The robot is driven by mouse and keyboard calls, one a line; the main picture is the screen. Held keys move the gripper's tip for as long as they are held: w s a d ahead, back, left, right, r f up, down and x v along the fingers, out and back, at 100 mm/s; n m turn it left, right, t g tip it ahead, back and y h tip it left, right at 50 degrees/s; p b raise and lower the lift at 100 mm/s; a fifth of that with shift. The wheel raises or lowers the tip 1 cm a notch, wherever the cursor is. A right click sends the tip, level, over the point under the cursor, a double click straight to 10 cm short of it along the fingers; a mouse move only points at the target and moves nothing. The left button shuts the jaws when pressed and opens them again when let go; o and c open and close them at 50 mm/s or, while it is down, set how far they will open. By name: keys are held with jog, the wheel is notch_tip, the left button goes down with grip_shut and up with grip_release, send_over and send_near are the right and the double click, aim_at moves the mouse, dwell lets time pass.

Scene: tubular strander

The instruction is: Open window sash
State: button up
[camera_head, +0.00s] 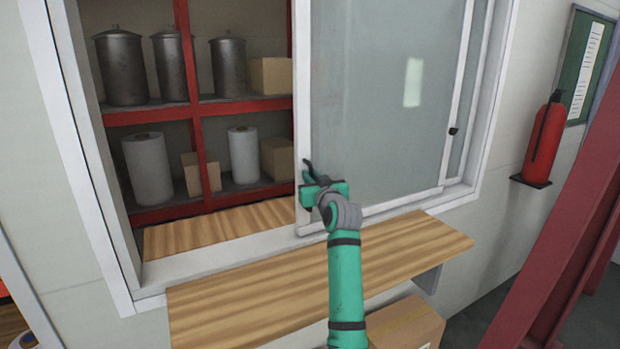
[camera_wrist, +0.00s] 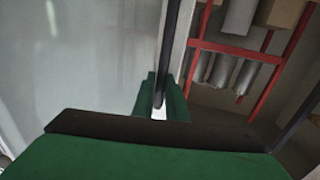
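The window sash (camera_head: 385,100) is a pale glass pane in a white frame. It stands over the right part of the window, and the left part is an open gap. My gripper (camera_head: 307,180) is at the lower part of the sash's left upright edge, its dark fingers spread apart. In the wrist view, one finger of my gripper (camera_wrist: 243,48) lies along the sash's white edge and the other points out over the gap. The sash (camera_wrist: 90,60) fills the left of that view. Whether a finger touches the edge is unclear.
A red shelf (camera_head: 205,108) with metal canisters, white rolls and boxes stands behind the gap. A wooden ledge (camera_head: 250,300) juts out below the window. A cardboard box (camera_head: 415,325) sits beneath it. A fire extinguisher (camera_head: 543,140) and a red beam (camera_head: 570,240) are at right.

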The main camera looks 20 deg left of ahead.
dwell(0.3)
jog(key=v, duration=1.1)
